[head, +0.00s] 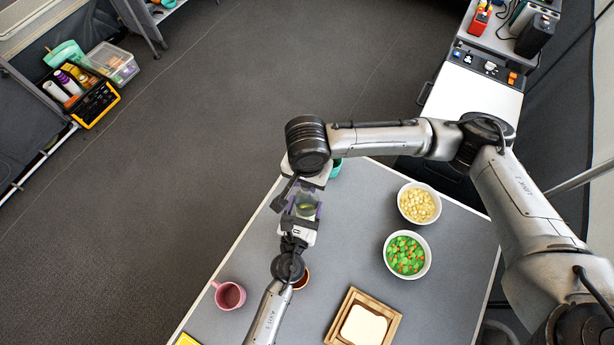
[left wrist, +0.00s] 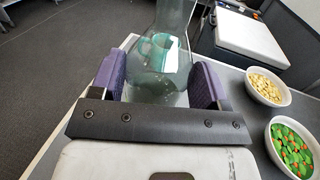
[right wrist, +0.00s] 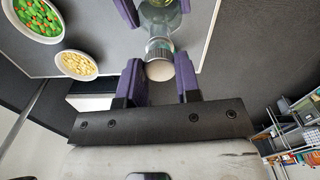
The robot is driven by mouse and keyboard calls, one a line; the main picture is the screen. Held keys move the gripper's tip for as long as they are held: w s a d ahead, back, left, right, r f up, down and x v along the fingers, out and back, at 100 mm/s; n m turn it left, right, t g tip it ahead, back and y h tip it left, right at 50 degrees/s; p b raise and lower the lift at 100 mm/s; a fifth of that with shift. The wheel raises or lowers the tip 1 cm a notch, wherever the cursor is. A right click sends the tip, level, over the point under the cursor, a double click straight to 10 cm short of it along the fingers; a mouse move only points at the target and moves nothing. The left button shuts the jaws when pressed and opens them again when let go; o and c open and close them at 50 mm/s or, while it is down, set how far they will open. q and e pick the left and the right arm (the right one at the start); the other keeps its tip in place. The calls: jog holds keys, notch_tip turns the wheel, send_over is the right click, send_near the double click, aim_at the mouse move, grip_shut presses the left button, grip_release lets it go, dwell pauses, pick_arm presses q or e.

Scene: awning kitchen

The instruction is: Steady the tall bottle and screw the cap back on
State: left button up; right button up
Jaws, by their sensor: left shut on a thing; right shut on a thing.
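The tall bottle (head: 305,206) is clear greenish glass at the table's left edge. My left gripper (left wrist: 162,88) is shut around its body, a purple pad on each side, in the left wrist view. In the right wrist view, the bottle's neck (right wrist: 159,47) points toward my right gripper (right wrist: 160,80). The pale round cap (right wrist: 159,70) sits between that gripper's purple fingers, at the bottle's mouth. Whether the threads are engaged cannot be told. In the head view, my right arm hides the cap and mouth.
A teal mug (left wrist: 158,48) stands behind the bottle. A pink mug (head: 229,295), a bowl of pale pieces (head: 419,204), a bowl of green and orange pieces (head: 407,255) and a wooden tray (head: 391,327) with bread share the table (head: 345,270). The table's middle is clear.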

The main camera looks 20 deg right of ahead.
jog(key=shift+f, duration=0.55)
dwell(0.4)
pick_arm(q)
jog(key=c, duration=0.4)
jog(key=shift+c, duration=0.2)
pick_arm(e)
jog(key=m, duration=0.6)
jog(key=shift+s+f, duration=0.1)
jog(key=m, duration=0.4)
jog(key=shift+a, duration=0.15)
jog(key=m, duration=0.3)
jog(key=shift+d, duration=0.2)
jog(key=o, duration=0.9)
jog(key=shift+c, duration=0.3)
